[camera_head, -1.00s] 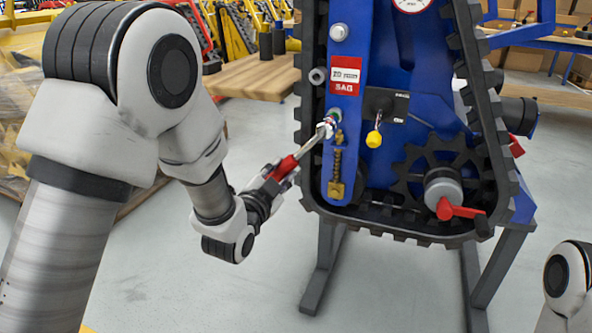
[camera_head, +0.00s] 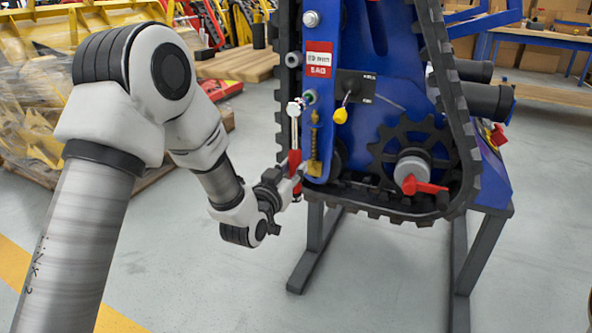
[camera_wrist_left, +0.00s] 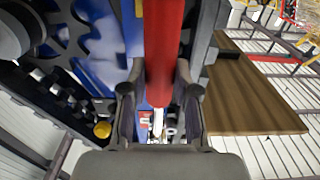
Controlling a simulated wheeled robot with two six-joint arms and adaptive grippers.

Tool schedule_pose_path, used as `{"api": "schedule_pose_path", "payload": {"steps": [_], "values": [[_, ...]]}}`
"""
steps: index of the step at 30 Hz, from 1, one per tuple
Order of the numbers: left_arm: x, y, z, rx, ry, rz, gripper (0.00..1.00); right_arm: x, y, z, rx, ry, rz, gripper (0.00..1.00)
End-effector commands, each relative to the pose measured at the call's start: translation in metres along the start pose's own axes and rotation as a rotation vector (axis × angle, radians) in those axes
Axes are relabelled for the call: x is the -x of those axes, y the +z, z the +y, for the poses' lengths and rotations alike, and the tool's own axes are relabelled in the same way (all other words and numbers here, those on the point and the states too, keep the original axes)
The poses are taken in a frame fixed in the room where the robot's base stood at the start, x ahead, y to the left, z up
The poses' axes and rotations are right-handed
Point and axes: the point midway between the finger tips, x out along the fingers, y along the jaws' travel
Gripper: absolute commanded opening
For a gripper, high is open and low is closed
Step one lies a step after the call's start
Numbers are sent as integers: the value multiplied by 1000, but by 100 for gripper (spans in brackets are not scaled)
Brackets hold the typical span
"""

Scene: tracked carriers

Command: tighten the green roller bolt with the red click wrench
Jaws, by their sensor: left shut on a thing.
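The green roller bolt (camera_head: 310,97) shows on the blue carrier plate, below a red and white label. The red click wrench (camera_head: 294,160) stands nearly upright, its head (camera_head: 294,107) just left of the green bolt. I cannot tell whether the head touches the bolt. My left gripper (camera_head: 291,180) is shut on the red handle, below the head. In the left wrist view the red handle (camera_wrist_left: 163,50) runs between the fingers of my left gripper (camera_wrist_left: 160,105). My right gripper is out of view.
The black track (camera_head: 447,100) loops around the blue carrier, with a toothed sprocket (camera_head: 392,146) and a red lever (camera_head: 432,188) at right. A wooden bench (camera_head: 237,63) stands behind.

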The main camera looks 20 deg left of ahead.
Motion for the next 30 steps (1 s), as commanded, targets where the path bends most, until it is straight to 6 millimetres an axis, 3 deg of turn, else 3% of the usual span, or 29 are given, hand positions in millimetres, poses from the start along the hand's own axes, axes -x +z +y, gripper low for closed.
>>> {"api": "schedule_pose_path", "payload": {"steps": [30], "values": [[-7, -2, 0, -1, 1, 3, 0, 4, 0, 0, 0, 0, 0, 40]]}}
